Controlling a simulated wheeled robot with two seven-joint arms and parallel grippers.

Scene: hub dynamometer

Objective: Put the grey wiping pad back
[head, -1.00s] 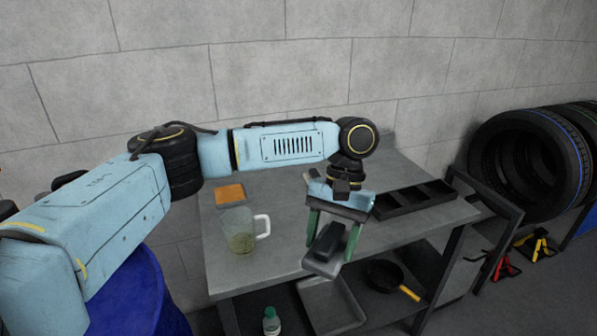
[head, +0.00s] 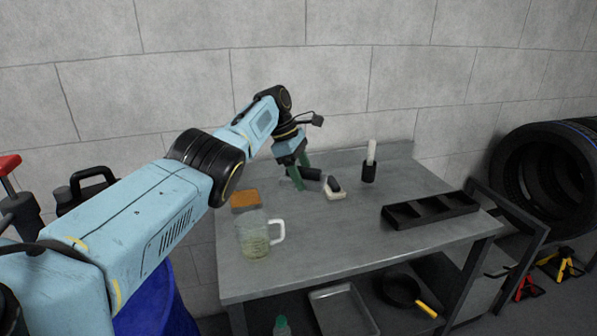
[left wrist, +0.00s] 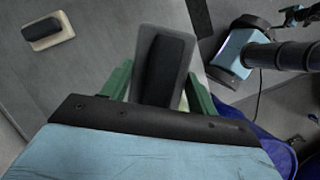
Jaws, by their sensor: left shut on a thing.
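My left gripper (head: 299,177) has green fingers and is over the back left part of the grey bench (head: 345,240). It is shut on the grey wiping pad, whose black handle (head: 310,173) shows beside the fingers in the head view. In the left wrist view the grey pad (left wrist: 148,45) and its black handle sit between the fingers. I cannot tell whether the pad touches the bench. A second pad, cream with a black handle (head: 335,190), lies on the bench just right of the gripper; it also shows in the left wrist view (left wrist: 48,31). My right gripper is not in view.
A brown-orange sponge (head: 245,200) and a clear measuring jug (head: 256,240) stand at the bench's left. A black holder (head: 369,173) with a white stick stands at the back. A black compartment tray (head: 431,210) lies at the right. The front middle is clear.

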